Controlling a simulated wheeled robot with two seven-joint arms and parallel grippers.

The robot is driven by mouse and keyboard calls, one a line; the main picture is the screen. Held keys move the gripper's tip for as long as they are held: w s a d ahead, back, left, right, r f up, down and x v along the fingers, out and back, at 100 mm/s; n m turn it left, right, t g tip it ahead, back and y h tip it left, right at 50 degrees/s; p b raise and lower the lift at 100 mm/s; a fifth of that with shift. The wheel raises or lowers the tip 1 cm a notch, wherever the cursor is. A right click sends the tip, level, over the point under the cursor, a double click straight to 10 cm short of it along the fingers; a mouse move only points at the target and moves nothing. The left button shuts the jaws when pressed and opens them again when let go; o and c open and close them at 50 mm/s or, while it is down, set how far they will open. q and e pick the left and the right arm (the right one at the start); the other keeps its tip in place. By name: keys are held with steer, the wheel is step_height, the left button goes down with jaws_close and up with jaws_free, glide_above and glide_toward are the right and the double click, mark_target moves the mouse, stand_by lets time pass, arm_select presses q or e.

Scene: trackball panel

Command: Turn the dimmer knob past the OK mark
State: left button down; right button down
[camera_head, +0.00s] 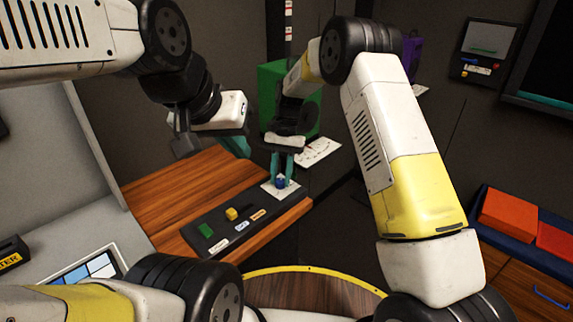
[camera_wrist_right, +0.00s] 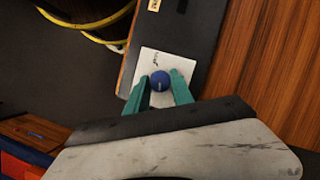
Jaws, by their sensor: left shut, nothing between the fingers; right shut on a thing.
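The dimmer knob (camera_head: 281,181) is a small blue round knob on a white plate (camera_head: 290,193) at the right end of a dark panel. In the right wrist view the knob (camera_wrist_right: 160,81) shows a short pale line on its top. My right gripper (camera_head: 283,172) points down at the panel, its teal fingers shut on the knob's sides; they also show in the right wrist view (camera_wrist_right: 160,92). Small dark marks on the white plate (camera_wrist_right: 151,63) are too small to read. My left gripper (camera_head: 238,146) is shut and empty above the wooden desk, left of the panel.
A green box (camera_head: 274,85) stands behind. The wooden desk (camera_head: 165,195) left of the panel is clear. Orange boxes (camera_head: 508,214) are at the right.

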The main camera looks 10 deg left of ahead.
mark_target(278, 183)
stand_by(0.3)
steer(key=c, duration=1.1)
jaws_free()
steer(key=shift+r, duration=0.15)
steer(key=shift+r, duration=0.3)
step_height(278, 183, up, 3)
steer(key=shift+f, duration=0.1)
steer(key=s+d+r, duration=0.1)
steer(key=s+d, duration=0.1)
steer(key=s, duration=1.3)
steer(key=shift+s+d+r, duration=0.15)
steer(key=shift+s+d, duration=0.25)
